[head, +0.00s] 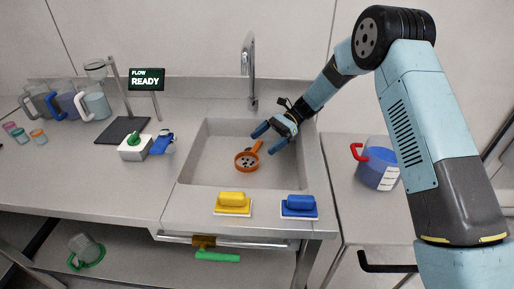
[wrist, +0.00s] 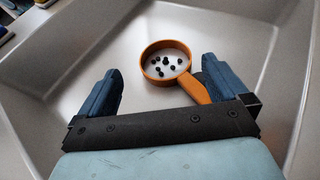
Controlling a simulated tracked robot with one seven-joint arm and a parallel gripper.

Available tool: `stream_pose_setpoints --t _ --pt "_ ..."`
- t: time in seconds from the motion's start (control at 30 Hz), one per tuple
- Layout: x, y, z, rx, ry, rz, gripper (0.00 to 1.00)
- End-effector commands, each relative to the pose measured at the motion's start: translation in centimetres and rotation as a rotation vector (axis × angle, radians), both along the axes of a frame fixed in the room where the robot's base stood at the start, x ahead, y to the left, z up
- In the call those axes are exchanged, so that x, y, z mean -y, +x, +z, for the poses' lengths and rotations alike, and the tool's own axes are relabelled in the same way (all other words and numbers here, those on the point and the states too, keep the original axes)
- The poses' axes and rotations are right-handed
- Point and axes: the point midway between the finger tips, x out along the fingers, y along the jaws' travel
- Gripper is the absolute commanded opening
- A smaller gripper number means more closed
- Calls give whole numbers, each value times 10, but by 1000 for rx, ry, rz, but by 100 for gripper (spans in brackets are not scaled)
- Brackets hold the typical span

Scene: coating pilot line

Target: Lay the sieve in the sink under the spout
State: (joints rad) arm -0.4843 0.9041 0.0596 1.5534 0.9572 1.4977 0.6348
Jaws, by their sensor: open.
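The orange sieve (head: 247,160) lies in the sink (head: 210,166), on its floor, its handle pointing up and right in the head view. In the wrist view the sieve (wrist: 165,64) has several small black pieces in its bowl, and its handle runs toward my gripper. My gripper (head: 268,138) is open over the sink, close to the handle. In the wrist view the handle's end is partly hidden behind the right finger and the palm. The spout (head: 248,67) rises at the back of the sink, above and behind the sieve.
A yellow-handled block (head: 233,203) and a blue-handled block (head: 299,206) sit on the front counter edge. A white box with a green knob (head: 134,147) and a stand with a sign (head: 146,79) are left. A red-handled jug (head: 378,165) is right of the sink.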

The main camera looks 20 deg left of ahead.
Motion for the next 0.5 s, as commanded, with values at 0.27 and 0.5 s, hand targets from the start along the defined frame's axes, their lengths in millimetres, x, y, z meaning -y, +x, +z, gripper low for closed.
stream_pose_setpoints --t 0.27,0.5 --pt "12 23 13 15 6 -9 100" --pt "12 20 13 12 5 -3 100"
